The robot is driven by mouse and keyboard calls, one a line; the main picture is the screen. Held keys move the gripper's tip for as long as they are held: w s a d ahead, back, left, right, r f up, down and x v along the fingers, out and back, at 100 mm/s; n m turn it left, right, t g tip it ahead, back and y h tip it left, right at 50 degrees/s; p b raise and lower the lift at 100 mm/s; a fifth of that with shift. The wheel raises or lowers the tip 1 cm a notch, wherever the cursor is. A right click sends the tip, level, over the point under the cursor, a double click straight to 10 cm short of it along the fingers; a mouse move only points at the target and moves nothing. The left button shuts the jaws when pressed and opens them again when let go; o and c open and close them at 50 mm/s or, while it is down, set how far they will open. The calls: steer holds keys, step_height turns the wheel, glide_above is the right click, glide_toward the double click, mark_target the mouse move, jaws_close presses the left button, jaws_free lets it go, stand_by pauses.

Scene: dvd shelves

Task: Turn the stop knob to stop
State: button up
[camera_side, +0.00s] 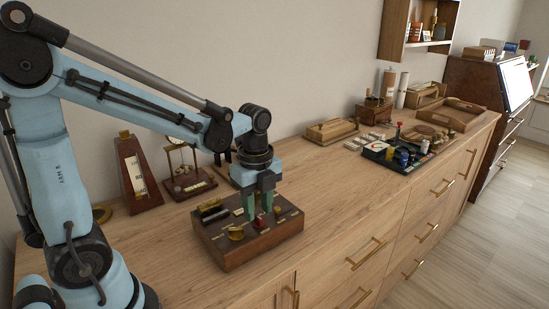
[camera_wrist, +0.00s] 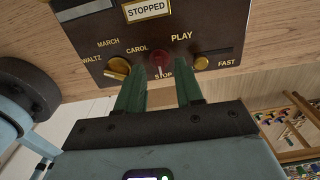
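A wooden control box (camera_side: 248,240) sits on the cabinet top under my gripper (camera_side: 259,211). In the wrist view its dark panel (camera_wrist: 205,30) has a red knob (camera_wrist: 160,60) between the words PLAY and STOP. A pale mark on this knob points down toward STOP. A small sign (camera_wrist: 146,9) reads STOPPED. The two green fingers of my gripper (camera_wrist: 160,78) are apart, one on each side of the red knob in the picture. I cannot tell whether they touch it. The knob also shows below the fingertips in the side view (camera_side: 259,223).
A brass tune knob (camera_wrist: 118,67) by WALTZ, MARCH and CAROL is left of the red knob; a brass knob (camera_wrist: 200,62) by FAST is right. A metronome (camera_side: 137,172) stands behind the box.

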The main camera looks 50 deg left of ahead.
mark_target(258, 216)
step_height(258, 216, up, 10)
stand_by(0.5)
steer(key=shift+r, duration=0.1)
steer(key=s+d+f+n+t, duration=0.1)
steer(key=f+n+t, duration=0.1)
steer(key=n, duration=0.7)
steer(key=s+d+f+n+t, duration=0.2)
steer(key=n+t, duration=0.3)
steer(key=n, duration=0.4)
steer(key=shift+s+f, duration=0.3)
steer(key=shift+f, duration=0.25)
